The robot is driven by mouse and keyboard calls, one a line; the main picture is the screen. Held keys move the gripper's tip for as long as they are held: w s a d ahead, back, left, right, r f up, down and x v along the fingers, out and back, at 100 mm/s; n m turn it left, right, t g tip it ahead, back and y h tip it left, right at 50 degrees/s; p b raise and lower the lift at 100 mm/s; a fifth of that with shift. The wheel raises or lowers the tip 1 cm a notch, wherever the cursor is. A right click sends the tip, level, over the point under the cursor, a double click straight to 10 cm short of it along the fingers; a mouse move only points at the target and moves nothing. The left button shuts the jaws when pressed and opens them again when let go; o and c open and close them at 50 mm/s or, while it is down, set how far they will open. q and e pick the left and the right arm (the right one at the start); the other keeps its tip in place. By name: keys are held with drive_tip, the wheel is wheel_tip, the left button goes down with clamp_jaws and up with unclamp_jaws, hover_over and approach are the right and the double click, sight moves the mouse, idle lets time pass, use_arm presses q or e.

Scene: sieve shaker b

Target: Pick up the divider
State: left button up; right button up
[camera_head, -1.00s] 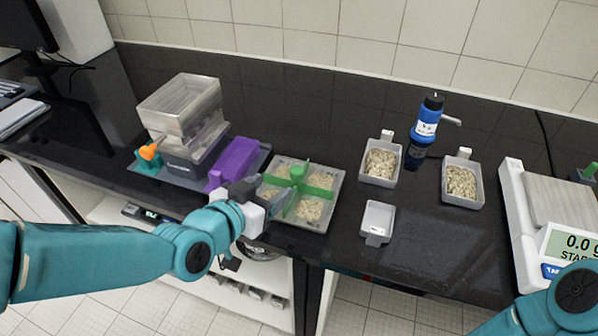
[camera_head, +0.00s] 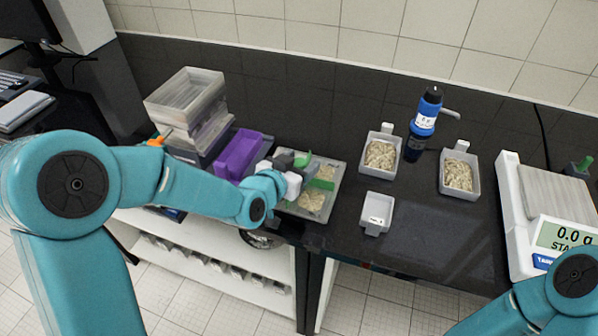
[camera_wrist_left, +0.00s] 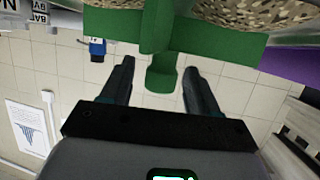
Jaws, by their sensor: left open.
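The green cross-shaped divider (camera_head: 322,184) stands in a grey square tray (camera_head: 331,205), splitting the pale grains into sections. My left gripper (camera_head: 293,159) is at the divider's middle from the left and hides part of it. In the left wrist view, the two fingers (camera_wrist_left: 160,84) are open. The green divider (camera_wrist_left: 213,46) fills the top, and its short post lies between the fingertips with gaps visible on both sides. Contact cannot be seen. Only a teal link of my right arm shows at the lower right; its gripper is out of view.
A purple bin (camera_head: 237,155) and stacked clear sieves (camera_head: 187,100) stand left of the tray. To the right are two grain-filled containers (camera_head: 380,155) (camera_head: 459,176), an empty one (camera_head: 376,213), a blue bottle (camera_head: 424,120) and a scale (camera_head: 545,215). Black counter is clear between them.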

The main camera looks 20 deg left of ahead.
use_arm(q)
drive_tip(key=shift+w+f, duration=0.1)
drive_tip(key=shift+w, duration=0.05)
drive_tip(key=c, duration=1.1)
clamp_jaws()
drive_tip(key=shift+r, duration=0.3)
wheel_tip(320, 180, up, 10)
drive_tip(key=shift+p, duration=0.5)
wheel_tip(320, 180, up, 8)
drive_tip(key=p, duration=0.4)
hover_over(300, 161)
drive_tip(key=shift+r, duration=0.75)
